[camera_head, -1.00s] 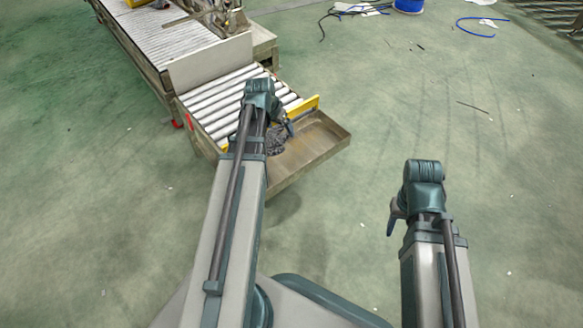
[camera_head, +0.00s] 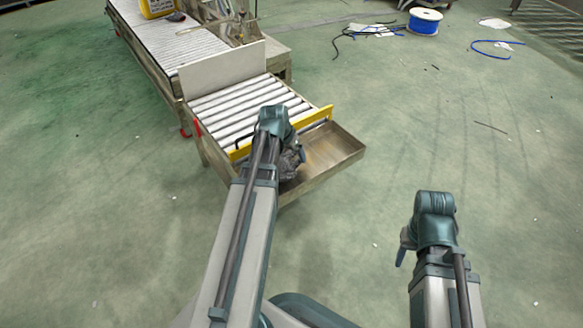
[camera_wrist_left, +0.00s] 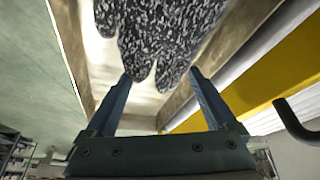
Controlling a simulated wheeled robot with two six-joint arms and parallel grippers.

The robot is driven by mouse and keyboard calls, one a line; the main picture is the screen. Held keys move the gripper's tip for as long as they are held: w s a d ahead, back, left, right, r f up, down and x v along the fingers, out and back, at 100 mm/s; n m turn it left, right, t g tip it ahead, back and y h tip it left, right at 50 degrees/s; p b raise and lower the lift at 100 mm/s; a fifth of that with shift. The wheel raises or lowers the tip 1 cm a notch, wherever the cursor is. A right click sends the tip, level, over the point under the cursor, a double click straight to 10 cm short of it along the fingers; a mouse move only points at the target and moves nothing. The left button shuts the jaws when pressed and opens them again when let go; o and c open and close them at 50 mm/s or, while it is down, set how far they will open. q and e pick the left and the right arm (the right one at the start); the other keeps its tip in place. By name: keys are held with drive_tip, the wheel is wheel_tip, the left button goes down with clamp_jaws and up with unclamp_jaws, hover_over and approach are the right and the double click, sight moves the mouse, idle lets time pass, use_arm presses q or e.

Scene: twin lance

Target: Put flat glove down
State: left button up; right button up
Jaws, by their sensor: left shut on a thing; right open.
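The speckled grey glove (camera_head: 291,163) hangs from my left gripper (camera_head: 299,152) over the left part of the shallow metal tray (camera_head: 338,152) at the conveyor's end. In the left wrist view, the glove (camera_wrist_left: 165,30) shows its fingers between the two jaw fingers of the left gripper (camera_wrist_left: 160,76), which is shut on it. I cannot tell if the glove touches the tray floor. My right gripper (camera_head: 403,246) is open and empty over bare floor at the right, mostly hidden by its own wrist.
A yellow bar (camera_head: 318,121) stands between the tray and the roller conveyor (camera_head: 245,108). A grey panel (camera_head: 222,73) crosses the conveyor behind. A yellow container (camera_head: 158,8) is at the far end. A blue cable spool (camera_head: 424,22) lies at the back. The green floor at right is mostly clear.

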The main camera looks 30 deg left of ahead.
use_arm(q)
drive_tip(key=shift+f, duration=0.1)
wheel_tip(320, 180, down, 4)
drive_tip(key=b, duration=0.3)
drive_tip(key=shift+b, duration=0.4)
drive_tip(key=shift+r, duration=0.25)
drive_tip(key=o, duration=1.2)
drive_tip(key=shift+c, duration=0.2)
drive_tip(key=shift+r, duration=0.1)
